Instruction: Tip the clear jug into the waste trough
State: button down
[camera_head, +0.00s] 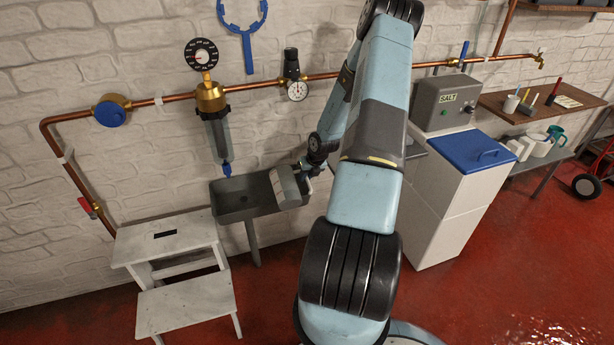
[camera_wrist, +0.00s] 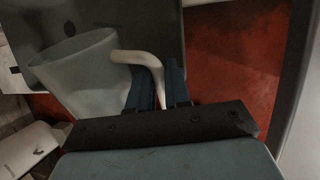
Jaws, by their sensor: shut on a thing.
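The clear jug (camera_head: 284,186) is over the right end of the grey waste trough (camera_head: 230,207) in the head view, and looks tilted. In the wrist view the jug (camera_wrist: 78,75) is a pale, translucent cup with a white curved handle (camera_wrist: 148,61). My gripper (camera_wrist: 159,86) is shut on that handle, with a dark blue finger on each side. In the head view my gripper (camera_head: 307,173) is at the trough's right end, small and partly hidden by my arm. The trough (camera_wrist: 150,28) also shows behind the jug in the wrist view. I cannot tell whether the jug holds liquid.
A white step stool (camera_head: 170,240) stands left of the trough. A copper pipe with a filter housing (camera_head: 218,138) runs along the wall above. A white cabinet with a blue lid (camera_head: 468,152) and a grey SALT box (camera_head: 443,104) stand right of my arm.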

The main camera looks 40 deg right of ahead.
jog(key=shift+w+d+f+g, duration=0.15)
jog(key=shift+w+f+g, duration=0.15)
jog(key=shift+g, duration=0.7)
jog(key=shift+w+d+r+g+y, duration=0.1)
jog(key=shift+w+r+g+y, duration=0.25)
jog(key=shift+g, duration=0.3)
jog(key=shift+w+r+g+y, duration=0.2)
jog(key=shift+r+g+y, duration=0.15)
jog(key=shift+g, duration=0.3)
jog(key=shift+w+d+r+m+g+y, duration=0.1)
jog(key=shift+w+r+m+g+y, duration=0.1)
jog(key=shift+w+g, duration=0.3)
jog(key=shift+w+d+r+m+g+y, duration=0.1)
jog(key=shift+w+m+g, duration=0.1)
jog(key=shift+g, duration=0.5)
jog(key=shift+r, duration=0.1)
dwell(0.6)
